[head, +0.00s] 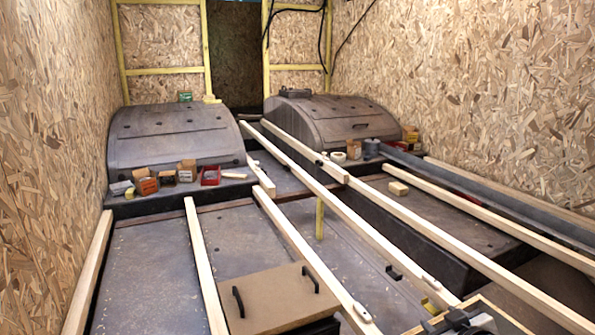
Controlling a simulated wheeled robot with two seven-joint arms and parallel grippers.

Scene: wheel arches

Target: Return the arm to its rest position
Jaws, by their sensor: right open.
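My right gripper (468,322) shows only in part as a dark shape at the bottom edge, right of centre. It is over a shallow wooden-edged tray (508,318). I see nothing held in it, and its lower part is cut off by the frame. My left gripper and arm are not in view.
Long pale beams (402,213) run lengthwise across the grey floor (150,270). Two dark wheel arches (170,135) (345,118) stand at the back, with small boxes (145,182) beside the left one. A brown board (275,298) with two black handles lies front centre. Chipboard walls flank both sides.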

